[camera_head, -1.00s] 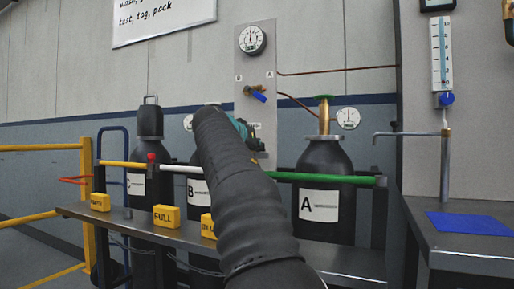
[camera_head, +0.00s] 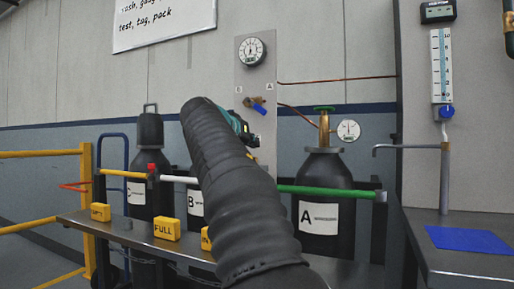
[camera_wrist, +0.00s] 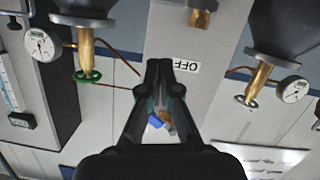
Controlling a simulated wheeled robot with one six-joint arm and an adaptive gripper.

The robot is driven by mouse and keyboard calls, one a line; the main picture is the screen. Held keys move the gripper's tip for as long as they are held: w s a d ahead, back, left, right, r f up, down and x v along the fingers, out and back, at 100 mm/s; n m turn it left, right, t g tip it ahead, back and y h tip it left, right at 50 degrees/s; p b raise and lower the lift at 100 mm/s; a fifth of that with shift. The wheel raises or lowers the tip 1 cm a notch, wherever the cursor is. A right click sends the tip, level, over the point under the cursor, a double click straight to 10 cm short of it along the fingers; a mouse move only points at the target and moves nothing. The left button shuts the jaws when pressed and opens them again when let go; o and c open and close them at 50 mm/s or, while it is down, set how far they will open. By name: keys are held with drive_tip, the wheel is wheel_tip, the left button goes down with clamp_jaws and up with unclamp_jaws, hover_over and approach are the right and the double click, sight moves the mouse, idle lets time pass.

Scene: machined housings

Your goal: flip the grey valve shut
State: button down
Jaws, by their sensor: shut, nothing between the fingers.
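I see no clearly grey valve. A brass valve with a blue lever (camera_head: 259,108) is on the grey panel (camera_head: 243,75) between the B and A marks; the lever slants down to the right. In the wrist view, which is upside down, the blue lever (camera_wrist: 156,122) shows through the gap between my finger links. My gripper (camera_head: 251,144) is mostly behind my arm in the head view, lower than the lever. In the wrist view my gripper (camera_wrist: 163,64) has its tips together and empty, beside the OFF label (camera_wrist: 186,65). Contact with the panel cannot be told.
Cylinder A (camera_head: 322,180) with a green handwheel stands right of my arm; cylinders B (camera_head: 194,200) and C (camera_head: 144,180) stand left. A green-and-white bar (camera_head: 330,191) crosses in front. Yellow blocks (camera_head: 166,229) sit on the front ledge. A gauge (camera_head: 252,51) tops the panel.

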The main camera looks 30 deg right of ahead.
drive_tip(key=v, duration=0.6)
drive_tip(key=shift+s, duration=0.2)
